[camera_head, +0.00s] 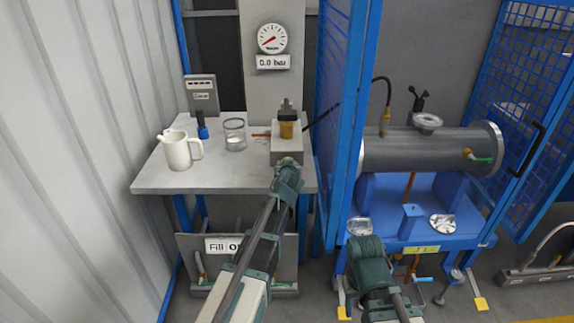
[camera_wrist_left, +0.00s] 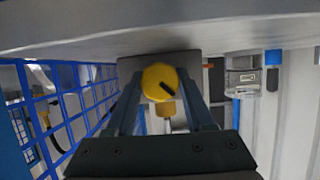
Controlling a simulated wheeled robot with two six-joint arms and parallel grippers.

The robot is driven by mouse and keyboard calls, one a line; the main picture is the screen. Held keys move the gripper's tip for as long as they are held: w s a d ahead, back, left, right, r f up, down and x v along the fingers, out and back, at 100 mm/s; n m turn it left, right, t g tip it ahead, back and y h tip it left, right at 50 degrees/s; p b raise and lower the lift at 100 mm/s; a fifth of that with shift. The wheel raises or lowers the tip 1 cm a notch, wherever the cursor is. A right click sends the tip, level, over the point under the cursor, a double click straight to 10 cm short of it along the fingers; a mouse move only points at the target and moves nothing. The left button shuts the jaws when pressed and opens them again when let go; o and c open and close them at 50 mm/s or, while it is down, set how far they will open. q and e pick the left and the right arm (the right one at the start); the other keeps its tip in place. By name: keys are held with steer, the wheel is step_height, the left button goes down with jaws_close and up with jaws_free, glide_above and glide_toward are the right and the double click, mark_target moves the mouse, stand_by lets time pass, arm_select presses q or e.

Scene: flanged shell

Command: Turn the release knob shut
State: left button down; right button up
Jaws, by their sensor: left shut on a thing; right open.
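In the head view, my left gripper (camera_head: 287,172) reaches the block's front and largely covers the knob. The black bar slants slightly down to the right in the wrist view. My right gripper (camera_head: 366,249) is open and apart, low in front of the blue stand; its fingertips are hard to make out.
The gauge (camera_head: 272,39) above reads 0.0 bar. A blue mesh door (camera_head: 345,110) separates the bench from the flanged shell (camera_head: 420,153).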

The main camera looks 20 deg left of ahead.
arm_select(q)
steer(key=m+y+b, duration=0.1)
steer(key=m+y, duration=0.1)
steer(key=m, duration=0.1)
steer(key=shift+d+f, duration=0.1)
steer(key=shift+f, duration=0.05)
steer(key=shift+m+y+b, duration=0.7)
steer(key=shift+m+y, duration=0.2)
steer(key=shift+m, duration=0.5)
steer(key=shift+g, duration=0.3)
steer(key=shift+c, duration=1.4)
jaws_free()
steer(key=shift+d, duration=0.1)
